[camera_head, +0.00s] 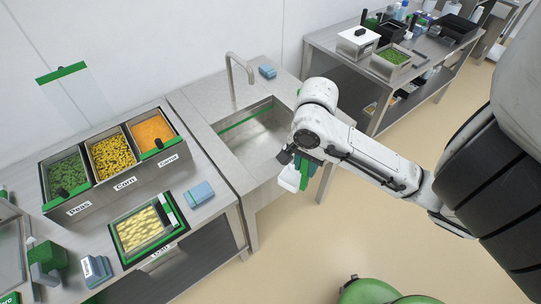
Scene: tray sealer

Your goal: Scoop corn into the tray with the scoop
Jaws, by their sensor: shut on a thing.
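My gripper (304,160) is at the picture's middle, beyond the front edge of the sink counter. It is shut on the scoop (289,179), which has a white bowl and what looks like a green handle; no food shows on the visible part. Its fingertips are partly hidden. The corn (113,156) lies in the middle bin of the three at left, labelled "Corn" (125,184). A tray (123,236) in a dark and green frame sits in front of the bins and holds pale yellow food. My gripper is well to the right of both.
Peas (66,174) and an orange food (152,131) fill the outer bins, with a black handle at the orange one. A sink (258,137) with a tall tap (233,72) lies between bins and gripper. Blue cloths (199,194) lie right of the tray. A back table (345,66) holds containers.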

